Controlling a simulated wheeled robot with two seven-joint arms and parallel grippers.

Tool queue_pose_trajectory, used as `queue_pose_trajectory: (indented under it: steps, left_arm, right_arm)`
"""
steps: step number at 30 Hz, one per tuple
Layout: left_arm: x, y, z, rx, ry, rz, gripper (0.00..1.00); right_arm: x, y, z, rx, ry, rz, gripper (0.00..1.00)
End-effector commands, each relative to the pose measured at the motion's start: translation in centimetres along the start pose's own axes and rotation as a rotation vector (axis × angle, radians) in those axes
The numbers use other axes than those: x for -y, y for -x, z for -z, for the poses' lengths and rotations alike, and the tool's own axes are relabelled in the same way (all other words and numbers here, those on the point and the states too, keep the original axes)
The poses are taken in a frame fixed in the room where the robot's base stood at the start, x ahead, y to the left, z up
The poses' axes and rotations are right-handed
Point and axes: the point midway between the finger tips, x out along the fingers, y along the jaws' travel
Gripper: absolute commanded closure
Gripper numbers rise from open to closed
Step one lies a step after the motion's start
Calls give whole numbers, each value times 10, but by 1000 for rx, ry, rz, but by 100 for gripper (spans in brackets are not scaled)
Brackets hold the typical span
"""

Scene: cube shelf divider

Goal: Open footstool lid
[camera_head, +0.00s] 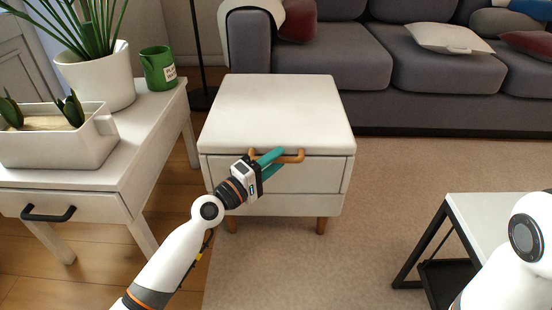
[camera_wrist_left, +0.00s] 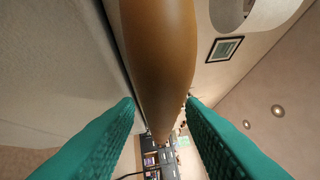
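The footstool (camera_head: 270,180) is a white box on wooden legs, standing in front of the sofa. Its padded lid (camera_head: 280,108) lies flat and closed on the body. A tan bar handle (camera_head: 292,157) sits on the front just under the lid edge. My left gripper (camera_head: 278,160) is at the handle's left part, its teal fingers spread. In the left wrist view the handle (camera_wrist_left: 160,60) runs between the two fingers (camera_wrist_left: 161,102), close to both tips; firm contact on both sides does not show. My right gripper is out of view.
A white side table (camera_head: 130,165) with a planter (camera_head: 60,148), a plant pot (camera_head: 100,80) and a green mug (camera_head: 158,70) stands at left. A grey sofa (camera_head: 335,60) is behind. A small black-framed table (camera_head: 480,215) is at right. Carpet between is clear.

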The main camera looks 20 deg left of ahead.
Motion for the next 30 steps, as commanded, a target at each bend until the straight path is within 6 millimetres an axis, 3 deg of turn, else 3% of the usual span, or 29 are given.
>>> queue_pose_trajectory:
  steps: [11,14,18,30]
  left_arm:
    - [0,-9,0,0,0,0,64]
    - [0,-9,0,0,0,0,75]
    - [0,-8,0,0,0,0,98]
    - [5,-9,-1,0,4,-5,100]
  right_arm:
    - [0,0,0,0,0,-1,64]
    - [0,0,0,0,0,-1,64]
    - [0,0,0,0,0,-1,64]
    - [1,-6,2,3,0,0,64]
